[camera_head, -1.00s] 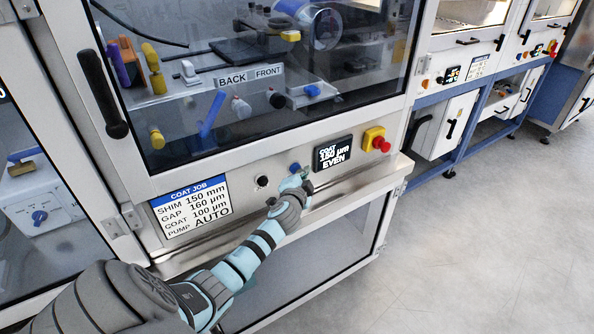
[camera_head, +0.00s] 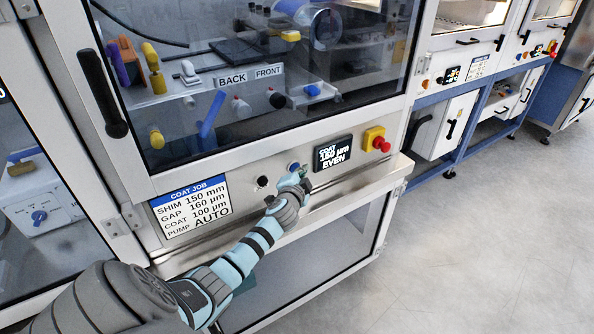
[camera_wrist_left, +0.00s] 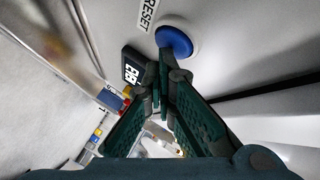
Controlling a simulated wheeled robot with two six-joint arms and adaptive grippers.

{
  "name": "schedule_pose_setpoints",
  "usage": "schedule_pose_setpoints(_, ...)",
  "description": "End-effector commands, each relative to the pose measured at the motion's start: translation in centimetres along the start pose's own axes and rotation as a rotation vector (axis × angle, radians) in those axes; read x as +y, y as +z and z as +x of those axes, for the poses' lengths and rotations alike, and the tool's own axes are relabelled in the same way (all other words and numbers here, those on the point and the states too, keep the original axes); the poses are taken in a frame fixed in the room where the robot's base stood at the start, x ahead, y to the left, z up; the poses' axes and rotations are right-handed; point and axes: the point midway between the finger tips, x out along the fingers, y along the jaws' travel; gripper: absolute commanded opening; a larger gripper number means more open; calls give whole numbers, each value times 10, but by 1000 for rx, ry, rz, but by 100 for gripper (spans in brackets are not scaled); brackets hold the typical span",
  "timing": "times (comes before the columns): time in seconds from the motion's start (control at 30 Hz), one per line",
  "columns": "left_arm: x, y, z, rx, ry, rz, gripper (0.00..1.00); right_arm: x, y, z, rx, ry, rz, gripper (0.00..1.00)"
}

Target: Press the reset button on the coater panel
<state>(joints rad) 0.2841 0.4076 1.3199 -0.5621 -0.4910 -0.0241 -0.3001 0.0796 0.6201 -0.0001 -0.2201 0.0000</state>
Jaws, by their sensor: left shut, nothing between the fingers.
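The blue round reset button (camera_head: 294,167) sits on the coater's front panel (camera_head: 240,187), left of the small display. In the left wrist view the blue button (camera_wrist_left: 175,41) is beside a RESET label (camera_wrist_left: 148,15). My left gripper (camera_head: 302,176) is at the panel, just below and right of the button in the head view. Its fingers are shut with nothing between them. In the wrist view the fingertips (camera_wrist_left: 163,62) overlap the button's lower edge; I cannot tell whether they touch it. My right gripper is not in view.
A black display (camera_head: 333,153) reads COAT 150 µm EVEN. A red stop button (camera_head: 381,144) on a yellow box is to its right. A black knob (camera_head: 263,182) and a COAT JOB card (camera_head: 191,206) are to the left. A metal ledge (camera_head: 345,187) runs below.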

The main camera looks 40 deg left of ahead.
Motion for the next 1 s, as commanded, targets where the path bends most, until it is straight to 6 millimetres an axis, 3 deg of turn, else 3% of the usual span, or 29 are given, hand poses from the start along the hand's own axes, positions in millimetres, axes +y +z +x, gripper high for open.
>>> schedule_pose_setpoints(0.77,11,-10,-13,0,1,0,0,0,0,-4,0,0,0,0)
schedule_pose_setpoints(1.0,20,-20,-28,1,2,-1,0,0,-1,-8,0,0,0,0)
